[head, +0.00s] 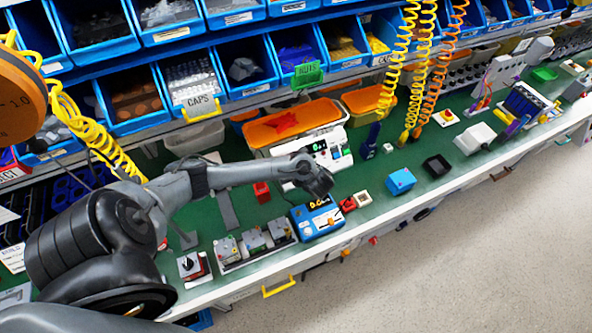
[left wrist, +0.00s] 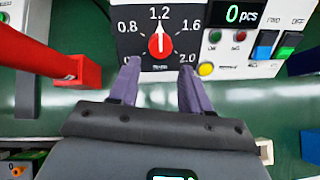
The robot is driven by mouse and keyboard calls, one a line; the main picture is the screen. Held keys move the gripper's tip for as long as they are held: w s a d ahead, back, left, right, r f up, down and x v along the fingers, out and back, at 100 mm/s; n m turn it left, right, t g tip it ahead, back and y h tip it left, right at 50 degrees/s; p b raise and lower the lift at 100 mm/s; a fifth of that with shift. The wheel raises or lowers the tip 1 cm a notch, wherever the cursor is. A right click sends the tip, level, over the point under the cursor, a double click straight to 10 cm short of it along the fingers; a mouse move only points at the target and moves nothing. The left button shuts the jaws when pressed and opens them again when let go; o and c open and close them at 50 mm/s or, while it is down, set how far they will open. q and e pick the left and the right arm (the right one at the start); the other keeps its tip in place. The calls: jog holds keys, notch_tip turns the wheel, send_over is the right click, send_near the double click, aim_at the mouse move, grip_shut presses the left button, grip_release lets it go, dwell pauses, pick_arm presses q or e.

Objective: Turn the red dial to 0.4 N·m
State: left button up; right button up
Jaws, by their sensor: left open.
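The red dial (left wrist: 160,40) is a round red knob with a white pointer on a black scale plate in the left wrist view. Its pointer is straight up at 1.2. The marks 0.8, 1.6 and 2.0 show; the lower-left mark is mostly hidden behind a finger. My left gripper (left wrist: 160,70) is open, its two purple fingers just below the dial on either side, with nothing between them. In the head view my left gripper (head: 319,180) is in front of the white machine (head: 334,140); the dial cannot be made out there. My right gripper is in neither view.
A counter display (left wrist: 242,14), a yellow button (left wrist: 206,69) and blue and green switches lie right of the dial. A red part (left wrist: 80,72) stands left of my fingers. In the head view a blue device (head: 316,216) sits below my gripper; a blue box (head: 400,181) lies right.

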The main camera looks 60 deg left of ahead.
pick_arm(q)
jog(key=b+x, duration=0.2)
jog(key=x, duration=0.4)
jog(key=shift+s+r, duration=0.1)
jog(key=shift+a+f, duration=0.2)
jog(key=shift+a, duration=0.1)
jog(key=c, duration=0.8)
jog(key=shift+o, duration=0.2)
